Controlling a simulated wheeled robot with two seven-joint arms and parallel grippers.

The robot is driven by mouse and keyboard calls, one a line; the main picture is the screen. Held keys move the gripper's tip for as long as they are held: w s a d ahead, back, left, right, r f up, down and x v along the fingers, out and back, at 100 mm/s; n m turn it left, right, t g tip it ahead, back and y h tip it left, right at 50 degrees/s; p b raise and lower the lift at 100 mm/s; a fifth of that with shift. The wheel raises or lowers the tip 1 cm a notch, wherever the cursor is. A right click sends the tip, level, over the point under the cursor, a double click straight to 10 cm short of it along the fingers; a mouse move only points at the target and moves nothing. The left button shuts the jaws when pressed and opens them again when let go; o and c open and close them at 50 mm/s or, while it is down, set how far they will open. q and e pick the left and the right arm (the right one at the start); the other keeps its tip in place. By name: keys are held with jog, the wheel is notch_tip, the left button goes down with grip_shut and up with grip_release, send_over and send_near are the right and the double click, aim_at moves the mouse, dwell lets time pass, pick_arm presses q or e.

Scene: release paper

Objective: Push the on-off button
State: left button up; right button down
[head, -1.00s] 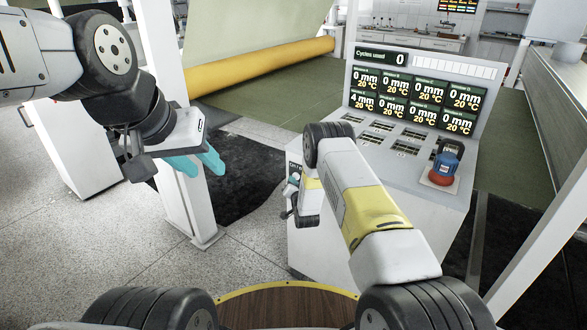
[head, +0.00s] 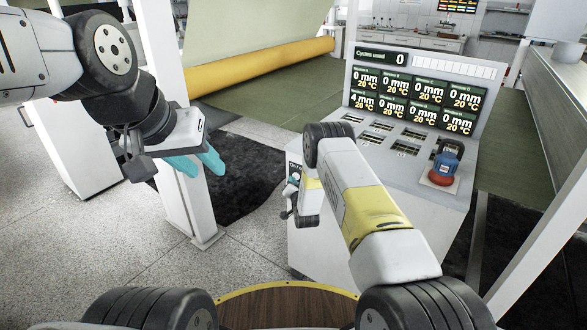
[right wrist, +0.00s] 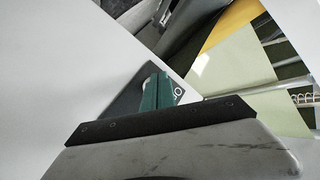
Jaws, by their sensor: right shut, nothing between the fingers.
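The control console (head: 385,180) stands to the right of centre. A dark panel with white lettering (head: 294,167) shows at its left edge, partly hidden by my right arm. In the right wrist view, a dark panel with a white mark (right wrist: 178,92) is just beyond my right gripper (right wrist: 158,92). The gripper's teal fingers are together and empty. Whether they touch the panel I cannot tell, and I cannot make out the on-off button clearly. My left gripper (head: 205,165) is open and empty, in the air left of the console.
A red and blue control (head: 445,165) sits on the console's right side, below the display screens (head: 415,98). A white post (head: 190,195) stands behind my left gripper. A yellow roller (head: 265,65) with green sheet is at the back.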

jog(key=shift+w, duration=0.1)
dwell(0.4)
jog(key=shift+w+d, duration=0.3)
jog(key=shift+s+a, duration=0.1)
jog(key=shift+s, duration=0.05)
jog(key=shift+s+a, duration=0.15)
jog(key=shift+s, duration=0.15)
dwell(0.3)
jog(key=shift+s+a, duration=0.9)
jog(key=shift+s, duration=0.3)
jog(key=shift+s+a, duration=0.9)
jog(key=shift+s, duration=0.25)
jog(key=shift+r, duration=0.1)
